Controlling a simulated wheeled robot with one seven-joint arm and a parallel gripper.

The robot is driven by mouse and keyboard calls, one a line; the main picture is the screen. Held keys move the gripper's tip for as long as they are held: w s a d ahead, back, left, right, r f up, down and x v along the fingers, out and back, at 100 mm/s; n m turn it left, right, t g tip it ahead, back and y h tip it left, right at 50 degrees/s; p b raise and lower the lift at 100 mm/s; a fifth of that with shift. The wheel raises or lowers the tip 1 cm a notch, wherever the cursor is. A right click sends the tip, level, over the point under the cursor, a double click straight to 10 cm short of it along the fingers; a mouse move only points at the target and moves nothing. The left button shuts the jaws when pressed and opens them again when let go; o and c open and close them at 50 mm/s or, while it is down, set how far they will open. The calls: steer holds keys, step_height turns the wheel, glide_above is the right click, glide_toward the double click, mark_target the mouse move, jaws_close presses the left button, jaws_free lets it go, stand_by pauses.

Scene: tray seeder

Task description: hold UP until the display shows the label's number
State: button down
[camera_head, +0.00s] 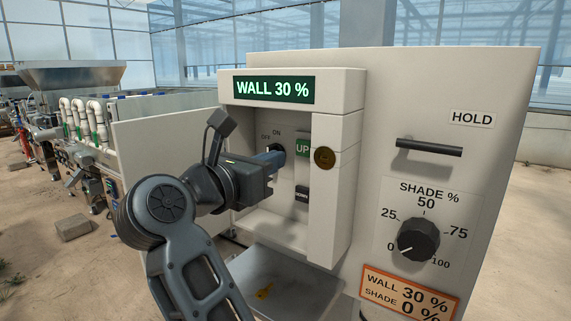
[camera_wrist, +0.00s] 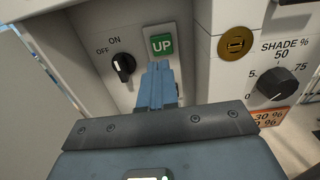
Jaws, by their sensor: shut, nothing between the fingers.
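The display (camera_head: 272,90) at the top of the control box reads WALL 30 % in green. The orange label (camera_head: 410,294) at the lower right reads WALL 30 % and SHADE 0 %. The green UP button (camera_head: 303,147) sits in the recessed panel, and it also shows in the wrist view (camera_wrist: 161,45). My gripper (camera_head: 281,156) is shut and empty. In the wrist view its fingertips (camera_wrist: 158,66) are just below the UP button; I cannot tell whether they touch it. A dark button (camera_head: 302,194) lies below UP.
An OFF/ON switch (camera_wrist: 123,67) is left of UP. A brass round lock (camera_head: 324,157) is on the raised edge right of it. A SHADE % knob (camera_head: 418,239) and a dark HOLD bar (camera_head: 429,148) are farther right. A grey tray (camera_head: 290,275) with a yellow key is below.

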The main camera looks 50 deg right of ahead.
steer(key=a+b, duration=0.1)
steer(key=a, duration=0.5)
steer(key=shift+s, duration=0.1)
stand_by(0.4)
steer(key=s+a+f+m+t+y, duration=0.4)
steer(key=s+f+m+y, duration=0.2)
steer(key=s+f, duration=0.2)
steer(key=s+a+f+m+t+y, duration=0.4)
steer(key=s+f, duration=0.5)
steer(key=s, duration=0.4)
steer(key=s+a+f+m+t+y, duration=0.3)
steer(key=s+f+m+t+y, duration=0.3)
steer(key=s+f+m+y, duration=0.2)
steer(key=shift+s+a+f, duration=0.4)
steer(key=shift+s+f, duration=0.25)
steer(key=shift+s, duration=0.6)
steer(key=c, duration=1.9)
jaws_free()
